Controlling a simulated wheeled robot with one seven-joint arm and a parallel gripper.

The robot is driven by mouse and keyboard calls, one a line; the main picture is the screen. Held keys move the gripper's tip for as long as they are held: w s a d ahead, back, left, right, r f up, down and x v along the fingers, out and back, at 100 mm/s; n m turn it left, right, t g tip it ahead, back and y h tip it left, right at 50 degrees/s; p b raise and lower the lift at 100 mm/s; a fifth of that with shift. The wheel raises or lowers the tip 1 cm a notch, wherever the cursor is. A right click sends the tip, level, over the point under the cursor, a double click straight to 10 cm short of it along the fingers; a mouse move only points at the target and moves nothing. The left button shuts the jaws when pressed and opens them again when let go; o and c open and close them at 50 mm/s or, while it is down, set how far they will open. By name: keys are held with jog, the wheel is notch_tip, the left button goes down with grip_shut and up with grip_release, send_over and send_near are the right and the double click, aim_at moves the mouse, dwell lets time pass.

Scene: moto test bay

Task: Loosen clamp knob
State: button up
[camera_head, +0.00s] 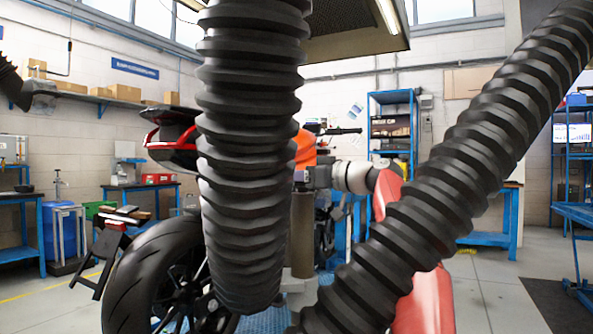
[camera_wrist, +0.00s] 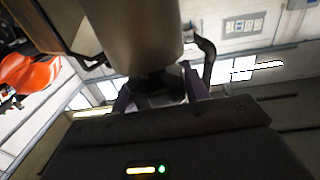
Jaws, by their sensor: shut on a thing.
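The clamp knob (camera_wrist: 156,88) shows in the wrist view as a dark, faceted piece, partly hidden between the fingers. My gripper (camera_wrist: 158,94) is shut on it, with one finger on each side. A grey-brown cylinder (camera_wrist: 135,30) fills the top middle of the wrist view, just beyond the knob. A dark curved lever or hook (camera_wrist: 206,55) stands to the right of the cylinder. In the head view the knob and my fingertips cannot be made out; a thick black ribbed hose (camera_head: 252,150) covers much of the middle. A similar upright cylinder (camera_head: 302,235) shows beside that hose.
A second ribbed hose (camera_head: 450,175) runs diagonally across the right. A motorcycle stands behind the hoses, its rear tyre (camera_head: 135,285) at lower left. Blue workbenches (camera_head: 20,200) and a blue shelf rack (camera_head: 392,125) line the walls. Open floor (camera_head: 490,295) shows at lower right.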

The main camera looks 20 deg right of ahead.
jog(key=shift+f+n+g+y, duration=0.1)
jog(key=shift+n+g+y, duration=0.2)
jog(key=shift+g+y, duration=0.15)
jog(key=o, duration=1)
jog(key=b+v, duration=0.1)
jog(key=v, duration=0.6)
jog(key=shift+s+d, duration=0.2)
jog(key=shift+s, duration=0.15)
